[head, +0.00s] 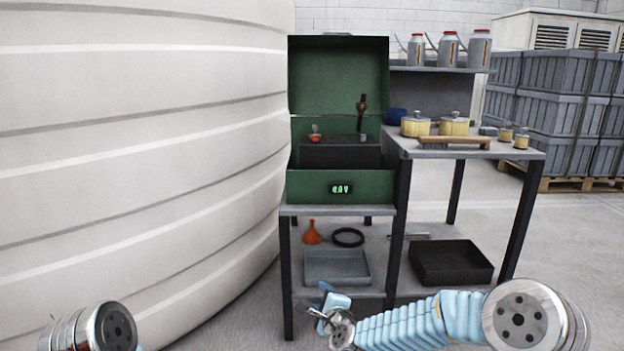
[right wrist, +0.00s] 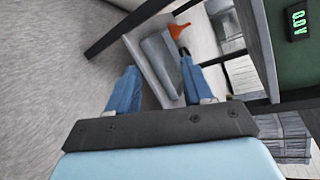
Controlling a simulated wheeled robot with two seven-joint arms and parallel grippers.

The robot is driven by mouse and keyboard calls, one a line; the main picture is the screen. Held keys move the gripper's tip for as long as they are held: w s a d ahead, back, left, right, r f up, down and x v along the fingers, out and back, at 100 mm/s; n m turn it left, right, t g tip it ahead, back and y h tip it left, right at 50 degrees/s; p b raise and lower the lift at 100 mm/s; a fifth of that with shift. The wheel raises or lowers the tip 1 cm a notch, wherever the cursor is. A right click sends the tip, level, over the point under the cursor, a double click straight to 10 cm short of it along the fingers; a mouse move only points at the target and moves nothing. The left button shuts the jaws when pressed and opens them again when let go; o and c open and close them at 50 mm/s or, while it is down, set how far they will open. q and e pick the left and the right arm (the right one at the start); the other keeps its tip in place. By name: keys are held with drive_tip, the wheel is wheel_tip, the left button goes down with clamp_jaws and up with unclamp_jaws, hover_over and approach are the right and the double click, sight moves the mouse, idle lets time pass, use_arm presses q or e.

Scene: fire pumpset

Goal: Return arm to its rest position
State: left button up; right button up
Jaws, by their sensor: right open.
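My right arm reaches in from the lower right in the head view. Its gripper (head: 328,305) is low, in front of the bench's lower shelf. In the right wrist view my right gripper (right wrist: 157,78) has its two blue fingers apart, with nothing held between them. The end of my left arm's link shows at the lower left of the head view; its gripper is out of sight. The green box (head: 340,188) stands on the bench with its lid up, its display lit. Inside is a black battery (head: 338,156) with a red-topped terminal on the left and a dark upright fitting on the right.
The lower shelf holds an orange funnel (head: 312,233), a black ring (head: 348,237), a grey tray (head: 336,268) and a black tray (head: 452,263). A large white tank (head: 140,150) fills the left. Yellow pots (head: 454,126) stand on the right table.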

drive_tip(key=s+d+f+n+g, duration=0.2)
drive_tip(key=s+f+n, duration=0.15)
drive_tip(key=f, duration=0.35)
drive_tip(key=s+d+f+n+g, duration=0.1)
drive_tip(key=s+f+n+g, duration=0.2)
drive_tip(key=f, duration=0.4)
drive_tip(key=s+d+f+n+g, duration=0.25)
drive_tip(key=s+f+n, duration=0.2)
drive_tip(key=s, duration=0.55)
drive_tip(key=s+d+f+n+g, duration=0.25)
drive_tip(key=s+f, duration=0.35)
drive_tip(key=s, duration=0.3)
drive_tip(key=s+d+f+n+g, duration=0.25)
drive_tip(key=s+f+n, duration=0.2)
drive_tip(key=s, duration=0.55)
use_arm(q)
wheel_tip(320, 180, up, 17)
drive_tip(key=p, duration=1.7)
drive_tip(key=shift+s+d+r+p, duration=0.15)
drive_tip(key=shift+s+d+p, duration=0.15)
drive_tip(key=shift+s+d, duration=0.05)
use_arm(e)
wheel_tip(320, 180, up, 17)
drive_tip(key=a, duration=0.1)
drive_tip(key=shift+w+a+g, duration=0.15)
drive_tip(key=shift+w+g, duration=0.05)
drive_tip(key=shift+g, duration=0.15)
